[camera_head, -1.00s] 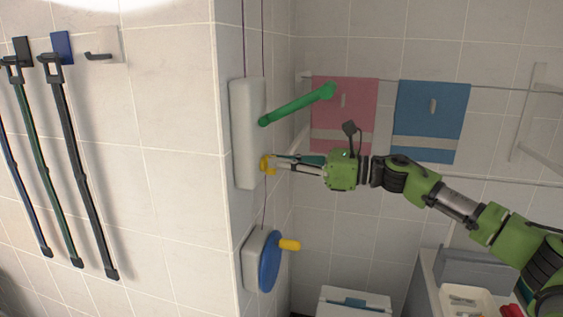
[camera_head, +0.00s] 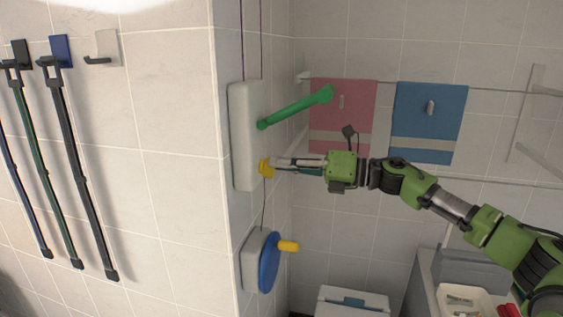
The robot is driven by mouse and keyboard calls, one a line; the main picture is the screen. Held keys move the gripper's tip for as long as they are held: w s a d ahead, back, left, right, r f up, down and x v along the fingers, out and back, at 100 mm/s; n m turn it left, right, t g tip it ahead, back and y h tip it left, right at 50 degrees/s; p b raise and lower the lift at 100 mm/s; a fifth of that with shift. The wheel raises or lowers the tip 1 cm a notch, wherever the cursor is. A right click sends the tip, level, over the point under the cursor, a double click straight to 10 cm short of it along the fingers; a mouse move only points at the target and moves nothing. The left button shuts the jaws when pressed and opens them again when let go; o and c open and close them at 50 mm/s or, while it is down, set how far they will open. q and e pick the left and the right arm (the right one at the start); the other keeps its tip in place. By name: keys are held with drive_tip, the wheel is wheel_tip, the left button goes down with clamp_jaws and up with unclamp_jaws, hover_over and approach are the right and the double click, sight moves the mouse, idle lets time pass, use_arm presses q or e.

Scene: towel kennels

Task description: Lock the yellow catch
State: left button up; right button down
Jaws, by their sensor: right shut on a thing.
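The yellow catch (camera_head: 266,168) is a small piece on the lower front of a white wall box (camera_head: 243,150). A green lever (camera_head: 298,106) sticks out from the box above the catch, slanting up to the right. My right gripper (camera_head: 274,165) comes in from the right and is shut on the yellow catch, its fingers level and turned so that they show nearly edge-on. The fingertips hide part of the catch. My left gripper is not in view.
Below the box is a wall winch with a blue disc (camera_head: 268,264) and a yellow knob (camera_head: 288,246). Pink (camera_head: 342,100) and blue (camera_head: 428,118) towels hang behind. Dark straps (camera_head: 85,170) hang at the left. A lidded bin (camera_head: 352,303) stands below.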

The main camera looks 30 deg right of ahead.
drive_tip(key=shift+w+d+f+m+p, duration=0.15)
drive_tip(key=shift+m+p, duration=0.55)
drive_tip(key=shift+m, duration=0.95)
drive_tip(key=shift+s+f+m+p, duration=0.1)
drive_tip(key=shift+m+p, duration=0.55)
drive_tip(key=shift+m, duration=0.95)
drive_tip(key=shift+w+d+f+m+p, duration=0.15)
drive_tip(key=shift+m+p, duration=0.55)
drive_tip(key=shift+m, duration=0.95)
drive_tip(key=shift+a, duration=0.1)
drive_tip(key=c, duration=2.3)
unclamp_jaws()
drive_tip(key=shift+o, duration=0.6)
drive_tip(key=shift+a, duration=0.1)
drive_tip(key=shift+f, duration=0.1)
